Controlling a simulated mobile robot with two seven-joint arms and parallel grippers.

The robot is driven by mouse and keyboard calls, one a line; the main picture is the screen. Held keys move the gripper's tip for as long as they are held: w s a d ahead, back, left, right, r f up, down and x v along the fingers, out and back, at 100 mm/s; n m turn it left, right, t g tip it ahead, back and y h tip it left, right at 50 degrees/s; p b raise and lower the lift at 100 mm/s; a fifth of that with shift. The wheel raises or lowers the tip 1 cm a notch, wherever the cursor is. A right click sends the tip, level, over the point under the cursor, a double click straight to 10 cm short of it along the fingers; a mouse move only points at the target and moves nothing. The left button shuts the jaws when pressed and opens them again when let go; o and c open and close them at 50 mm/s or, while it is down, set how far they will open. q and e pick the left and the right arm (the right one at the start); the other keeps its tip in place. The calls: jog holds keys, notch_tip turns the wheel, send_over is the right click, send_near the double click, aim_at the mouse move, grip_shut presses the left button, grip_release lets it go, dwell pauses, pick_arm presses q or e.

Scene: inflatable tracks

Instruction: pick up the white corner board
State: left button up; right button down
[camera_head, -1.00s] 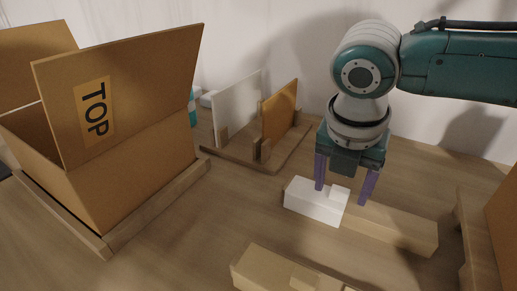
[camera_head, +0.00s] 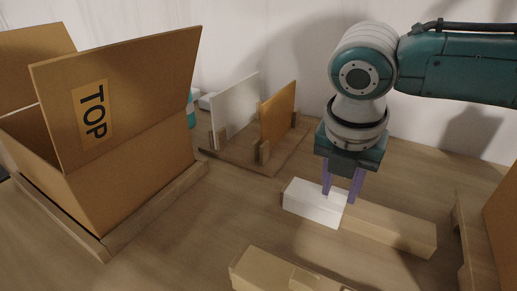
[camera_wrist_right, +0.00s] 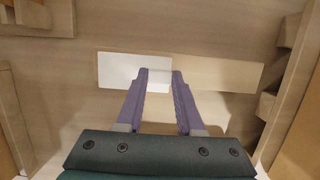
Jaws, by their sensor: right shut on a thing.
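The white corner board (camera_head: 312,204) is a white block lying on the table at centre right in the head view. It also shows in the right wrist view (camera_wrist_right: 120,72), lying crosswise ahead of the fingers. My right gripper (camera_head: 340,196) points down over its right end, with its purple fingertips shut on the raised part there. In the wrist view the fingertips (camera_wrist_right: 161,72) are at that end, with a little white between them. The fingers largely hide the raised part. The board appears still on its support. My left gripper is not in view.
A long wooden block (camera_head: 395,230) adjoins the board's right end. Another wooden piece (camera_head: 285,272) lies in front. An open cardboard box (camera_head: 130,165) stands left in a wooden frame. A wooden rack (camera_head: 240,155) holds a white and an orange-brown panel behind.

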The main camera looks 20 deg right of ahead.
jog(key=shift+r, duration=0.1)
notch_tip(320, 180, up, 28)
jog(key=p, duration=1.3)
jog(key=shift+p, duration=0.4)
